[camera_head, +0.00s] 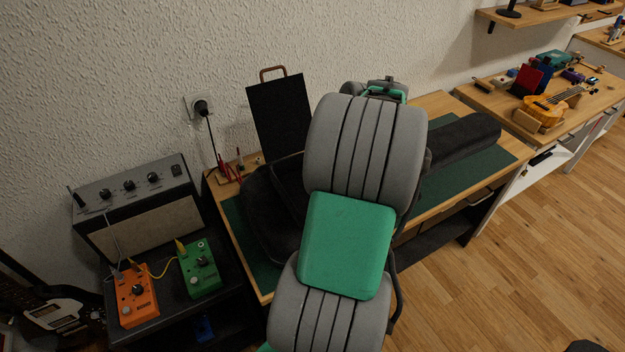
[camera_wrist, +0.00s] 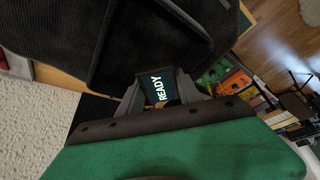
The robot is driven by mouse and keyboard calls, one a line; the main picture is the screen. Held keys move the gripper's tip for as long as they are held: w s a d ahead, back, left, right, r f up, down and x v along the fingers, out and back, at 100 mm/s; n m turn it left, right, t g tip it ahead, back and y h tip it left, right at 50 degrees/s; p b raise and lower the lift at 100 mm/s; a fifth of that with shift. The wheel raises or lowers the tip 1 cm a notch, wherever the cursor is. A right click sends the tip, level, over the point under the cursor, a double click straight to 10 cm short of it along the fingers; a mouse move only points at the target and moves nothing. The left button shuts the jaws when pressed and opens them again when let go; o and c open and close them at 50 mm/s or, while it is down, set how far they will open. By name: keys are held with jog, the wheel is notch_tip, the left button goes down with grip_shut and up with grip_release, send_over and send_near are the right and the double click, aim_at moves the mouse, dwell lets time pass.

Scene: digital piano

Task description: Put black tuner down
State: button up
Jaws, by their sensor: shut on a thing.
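In the wrist view my gripper (camera_wrist: 165,100) is shut on the black tuner (camera_wrist: 157,86), a small dark thing with a lit screen reading "READY". The grey fingers stand on either side of it. A dark, soft instrument case (camera_wrist: 140,45) lies just beyond the tuner; I cannot tell whether the two touch. In the head view my own arm hides the tuner and the fingertips. The case (camera_head: 465,138) lies across the workbench there, its middle covered by my arm.
The wooden workbench has a green mat (camera_head: 490,165) with bare room at the right. A black board (camera_head: 278,112) stands at the back against the wall. An amplifier (camera_head: 140,205) and orange (camera_head: 137,298) and green (camera_head: 200,268) pedals are at the left.

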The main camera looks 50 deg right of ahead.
jog(key=f, duration=0.1)
jog(key=w+d+f, duration=0.2)
jog(key=f, duration=0.1)
jog(key=shift+w, duration=0.2)
notch_tip(320, 180, down, 3)
jog(key=shift+w+d+f+p, duration=0.1)
jog(key=shift+w+f+p, duration=0.05)
jog(key=shift+p, duration=0.55)
jog(key=shift+f, duration=0.15)
jog(key=shift+f+b, duration=0.4)
jog(key=shift+b, duration=0.2)
jog(key=o, duration=1.4)
jog(key=shift+c, duration=0.2)
jog(key=shift+r, duration=0.1)
